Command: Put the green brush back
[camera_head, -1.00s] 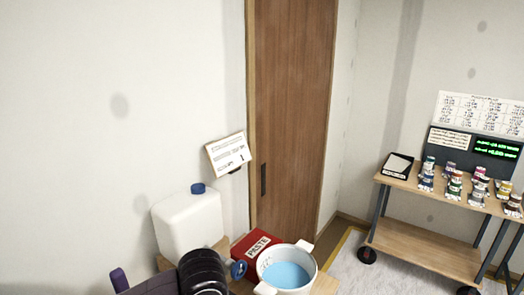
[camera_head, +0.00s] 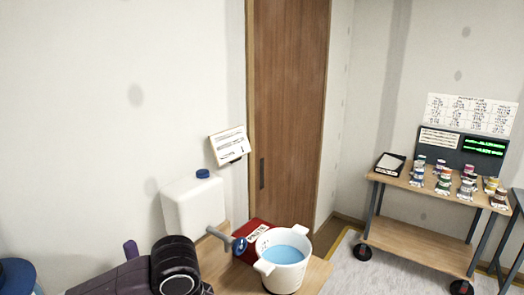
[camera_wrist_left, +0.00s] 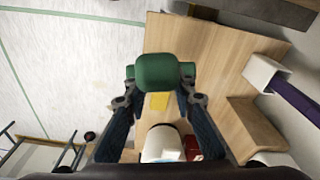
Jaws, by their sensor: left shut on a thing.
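The green brush (camera_wrist_left: 156,72) shows in the left wrist view as a rounded green block. My left gripper (camera_wrist_left: 157,98) is shut on it and holds it above a wooden surface (camera_wrist_left: 205,45). The brush's far end and handle are hidden. In the head view, a dark arm of mine comes in at the lower left, but its fingers and the brush do not show. My right gripper is in neither current view.
A white pot with blue liquid (camera_head: 283,262), a red paste box (camera_head: 256,236) and a white jug with a blue cap (camera_head: 193,205) stand close together on a wooden bench. A cart (camera_head: 415,240) with several small cans stands at right. Pale floor lies between.

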